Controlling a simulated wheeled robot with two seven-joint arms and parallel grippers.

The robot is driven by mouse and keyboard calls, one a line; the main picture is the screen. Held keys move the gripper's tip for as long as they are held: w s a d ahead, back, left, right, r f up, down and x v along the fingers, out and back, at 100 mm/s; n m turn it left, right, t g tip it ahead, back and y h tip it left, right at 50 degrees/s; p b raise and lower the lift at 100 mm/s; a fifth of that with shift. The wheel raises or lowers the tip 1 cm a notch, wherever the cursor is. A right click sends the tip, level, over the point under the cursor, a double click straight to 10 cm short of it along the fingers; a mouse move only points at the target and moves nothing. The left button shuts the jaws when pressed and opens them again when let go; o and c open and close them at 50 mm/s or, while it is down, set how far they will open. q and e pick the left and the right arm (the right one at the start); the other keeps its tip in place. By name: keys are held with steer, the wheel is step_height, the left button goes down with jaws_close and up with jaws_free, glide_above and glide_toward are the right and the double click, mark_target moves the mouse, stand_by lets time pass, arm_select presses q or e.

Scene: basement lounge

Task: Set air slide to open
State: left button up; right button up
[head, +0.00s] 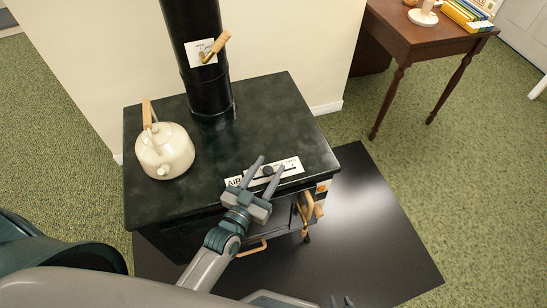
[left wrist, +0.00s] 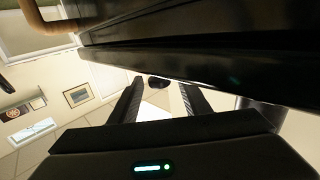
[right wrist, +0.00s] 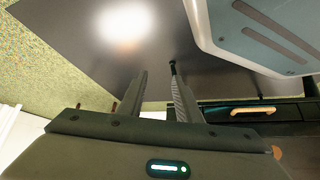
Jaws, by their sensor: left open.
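The air slide is a white label plate (head: 288,167) marked AIR at its left, on the front right of the black stove's (head: 240,115) top. Its dark round knob (head: 268,171) sits near the plate's middle. My left gripper (head: 268,163) is open, its two fingers on either side of the knob in the head view. In the left wrist view a dark knob (left wrist: 158,82) shows between and beyond the fingertips; contact cannot be told.
A cream kettle (head: 165,152) stands on the stove's left. A black flue pipe (head: 200,60) with a wooden-handled damper (head: 216,46) rises at the back. Wooden handles (head: 312,207) project from the stove's front. A wooden table (head: 420,35) stands back right.

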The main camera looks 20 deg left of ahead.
mark_target(274, 166)
arm_select(q)
steer(key=w, duration=0.3)
steer(key=shift+w+d, duration=0.15)
steer(key=shift+d, duration=0.15)
steer(key=shift+w+d, duration=0.1)
steer(key=shift+w, duration=0.25)
arm_select(e)
steer(key=shift+w+a+r+t, duration=0.3)
steer(key=shift+w+a+r, duration=0.1)
steer(key=shift+w, duration=0.3)
